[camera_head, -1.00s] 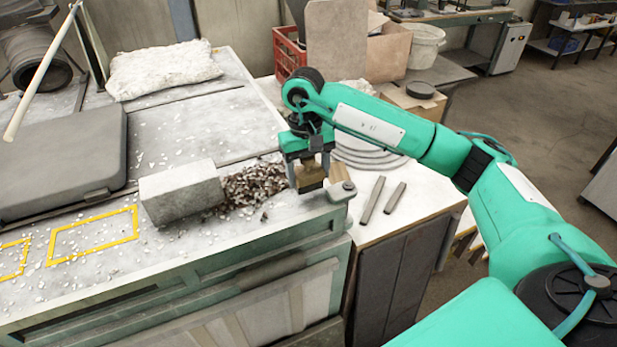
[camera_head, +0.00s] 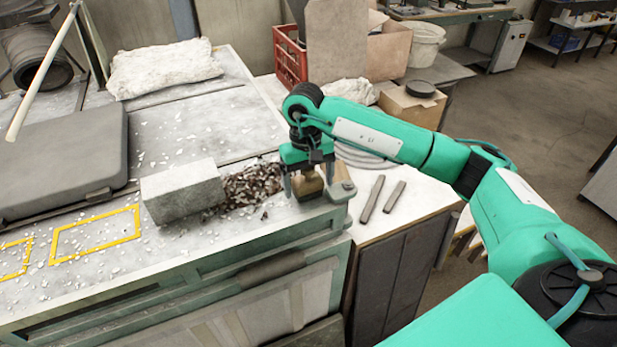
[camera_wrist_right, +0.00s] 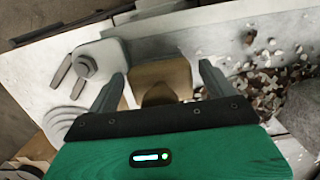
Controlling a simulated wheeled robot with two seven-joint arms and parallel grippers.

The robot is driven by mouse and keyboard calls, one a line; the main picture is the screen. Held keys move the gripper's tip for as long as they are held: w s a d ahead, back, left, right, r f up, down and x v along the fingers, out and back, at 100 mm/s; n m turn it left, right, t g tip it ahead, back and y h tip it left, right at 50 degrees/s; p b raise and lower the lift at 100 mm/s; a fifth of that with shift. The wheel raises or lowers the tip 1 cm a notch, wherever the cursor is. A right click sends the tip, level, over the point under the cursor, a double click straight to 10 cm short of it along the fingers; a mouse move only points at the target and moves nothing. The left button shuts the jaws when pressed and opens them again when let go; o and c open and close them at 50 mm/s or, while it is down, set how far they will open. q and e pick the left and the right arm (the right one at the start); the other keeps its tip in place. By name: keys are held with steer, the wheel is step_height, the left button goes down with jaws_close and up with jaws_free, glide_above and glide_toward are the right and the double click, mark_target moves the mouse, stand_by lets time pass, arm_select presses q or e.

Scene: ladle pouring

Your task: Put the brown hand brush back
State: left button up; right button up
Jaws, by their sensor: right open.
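The brown hand brush (camera_head: 308,187) sits at the right end of the bench top, near its front corner, beside the pile of dark and pale chips. In the right wrist view, the brush (camera_wrist_right: 160,75) lies between the two fingers, with gaps on both sides. My right gripper (camera_head: 309,191) is open, pointing down around the brush. The gripper body hides part of the brush from above. My left gripper is not in view.
A grey block (camera_head: 182,191) stands left of the chip pile (camera_head: 250,186). A grey corner fitting (camera_head: 342,186) is close to the right of the gripper. Two dark bars (camera_head: 381,198) lie on the side table. Yellow outlined rectangles (camera_head: 95,234) mark the bench's left front.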

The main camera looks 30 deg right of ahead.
steer(key=shift+r, duration=0.15)
steer(key=shift+w+r, duration=0.1)
steer(key=r+b, duration=0.1)
steer(key=r, duration=0.2)
steer(key=r+b, duration=0.1)
steer(key=r, duration=0.2)
steer(key=w+r+b, duration=0.1)
steer(key=r, duration=0.2)
steer(key=shift+r+b, duration=0.1)
steer(key=shift+b, duration=0.25)
steer(key=shift+w+r, duration=0.15)
steer(key=shift+r, duration=1.1)
